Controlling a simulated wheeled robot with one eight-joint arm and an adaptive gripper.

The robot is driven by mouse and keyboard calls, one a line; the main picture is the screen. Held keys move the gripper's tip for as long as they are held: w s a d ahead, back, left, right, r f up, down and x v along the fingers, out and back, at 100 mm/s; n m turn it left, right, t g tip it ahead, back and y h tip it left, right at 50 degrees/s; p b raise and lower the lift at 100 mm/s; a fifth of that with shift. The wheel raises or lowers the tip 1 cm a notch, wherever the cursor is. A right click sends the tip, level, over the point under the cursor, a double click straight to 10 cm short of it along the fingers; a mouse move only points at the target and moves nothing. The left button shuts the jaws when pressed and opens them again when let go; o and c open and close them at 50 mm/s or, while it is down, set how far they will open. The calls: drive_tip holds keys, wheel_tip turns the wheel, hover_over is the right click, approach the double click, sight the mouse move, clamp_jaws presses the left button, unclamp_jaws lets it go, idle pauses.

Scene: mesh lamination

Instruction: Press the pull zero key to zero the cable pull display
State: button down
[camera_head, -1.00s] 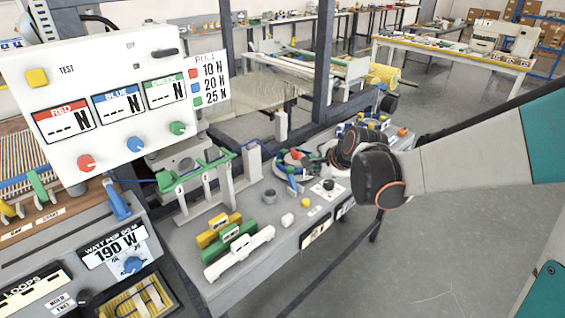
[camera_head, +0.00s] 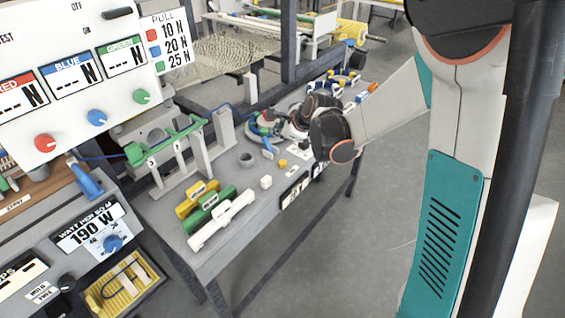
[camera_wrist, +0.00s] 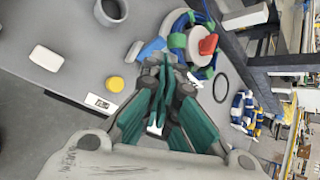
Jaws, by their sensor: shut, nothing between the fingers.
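The panel (camera_head: 75,110) at left in the head view has red, blue and green displays, each showing dashes and N. No key there is legibly marked pull zero. A small round yellow piece (camera_head: 283,163) sits on the grey bench; it also shows in the wrist view (camera_wrist: 115,84), beside a small label (camera_wrist: 100,103) too small to read. I cannot tell whether it is the pull zero key. My gripper (camera_wrist: 160,88) is shut and empty over the bench, right of the yellow piece in the wrist view and apart from it. In the head view my wrist largely hides it.
A white block (camera_head: 266,182), a grey ring (camera_head: 246,159) and yellow, green and white bars (camera_head: 222,219) lie on the bench. A blue-green coil (camera_wrist: 200,45) with a red piece is close to my gripper. A green-topped stand (camera_head: 165,142) rises behind the bars.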

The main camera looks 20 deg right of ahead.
sight(281, 163)
drive_tip(key=shift+f+b, duration=3)
drive_tip(key=shift+f, duration=1.3)
drive_tip(key=shift+f+b, duration=0.35)
drive_tip(key=shift+f, duration=0.05)
drive_tip(key=shift+f+b, duration=0.45)
drive_tip(key=shift+f, duration=0.05)
drive_tip(key=shift+r, duration=0.15)
drive_tip(key=shift+r+p, duration=0.65)
drive_tip(key=shift+r, duration=0.15)
drive_tip(key=shift+r, duration=0.1)
drive_tip(key=shift+r+p, duration=1.8)
drive_tip(key=shift+r, duration=0.65)
